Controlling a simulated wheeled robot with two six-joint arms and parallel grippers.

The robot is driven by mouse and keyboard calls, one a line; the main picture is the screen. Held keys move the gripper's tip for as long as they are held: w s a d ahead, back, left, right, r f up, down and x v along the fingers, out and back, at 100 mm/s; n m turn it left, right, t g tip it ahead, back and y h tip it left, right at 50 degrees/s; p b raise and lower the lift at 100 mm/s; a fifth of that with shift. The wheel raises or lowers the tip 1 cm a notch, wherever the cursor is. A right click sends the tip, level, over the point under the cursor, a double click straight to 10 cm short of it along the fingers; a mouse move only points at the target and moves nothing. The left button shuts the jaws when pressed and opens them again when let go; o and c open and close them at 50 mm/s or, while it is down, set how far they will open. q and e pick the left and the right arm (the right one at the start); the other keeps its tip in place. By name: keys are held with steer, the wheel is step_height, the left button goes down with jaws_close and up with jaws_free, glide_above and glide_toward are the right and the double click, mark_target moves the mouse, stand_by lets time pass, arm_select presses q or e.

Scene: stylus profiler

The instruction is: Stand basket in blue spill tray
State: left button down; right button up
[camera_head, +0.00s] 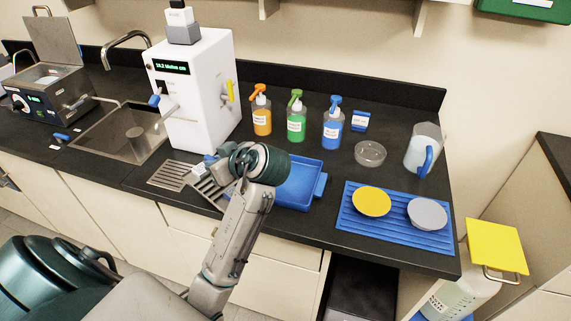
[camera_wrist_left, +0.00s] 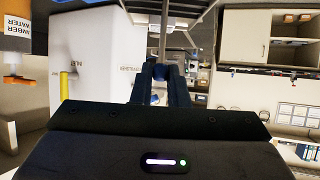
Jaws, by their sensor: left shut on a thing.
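My left gripper (camera_head: 207,168) is in front of the white machine, left of the blue spill tray (camera_head: 300,184). Its dark fingers (camera_wrist_left: 165,72) are shut on a thin metal bar (camera_wrist_left: 164,30), which looks like the basket's handle. In the head view my arm and gripper hide most of what is held, so the basket's body cannot be made out clearly. The tray is shallow and looks empty where it shows; my wrist covers its left part. My right gripper is not in view.
The white machine (camera_head: 195,90) stands behind my gripper, with a slatted metal grate (camera_head: 168,176) before it. Orange (camera_head: 262,118), green (camera_head: 296,122) and blue bottles (camera_head: 332,128) stand behind the tray. A ribbed blue mat (camera_head: 390,232) lies right; a sink (camera_head: 120,132) is left.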

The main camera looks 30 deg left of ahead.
arm_select(q)
steer(key=shift+w+d+r, duration=0.15)
steer(key=shift+w, duration=0.05)
steer(key=w+d+p, duration=0.1)
steer(key=w, duration=0.1)
steer(key=w+d+p, duration=0.1)
steer(key=shift+w+d, duration=0.35)
steer(key=shift+w, duration=0.05)
steer(key=w+d+f+p, duration=0.1)
steer(key=w+p, duration=0.1)
steer(key=w, duration=0.1)
steer(key=w+d+f+p, duration=0.1)
steer(key=w+d+f, duration=0.1)
steer(key=w, duration=0.1)
steer(key=w+d+f+p, duration=0.2)
steer(key=w, duration=0.1)
steer(key=shift+d+p, duration=0.1)
steer(key=shift+p, duration=0.25)
steer(key=c, duration=1.8)
jaws_free()
steer(key=shift+c, duration=0.2)
steer(key=o, duration=0.4)
steer(key=shift+o, duration=0.2)
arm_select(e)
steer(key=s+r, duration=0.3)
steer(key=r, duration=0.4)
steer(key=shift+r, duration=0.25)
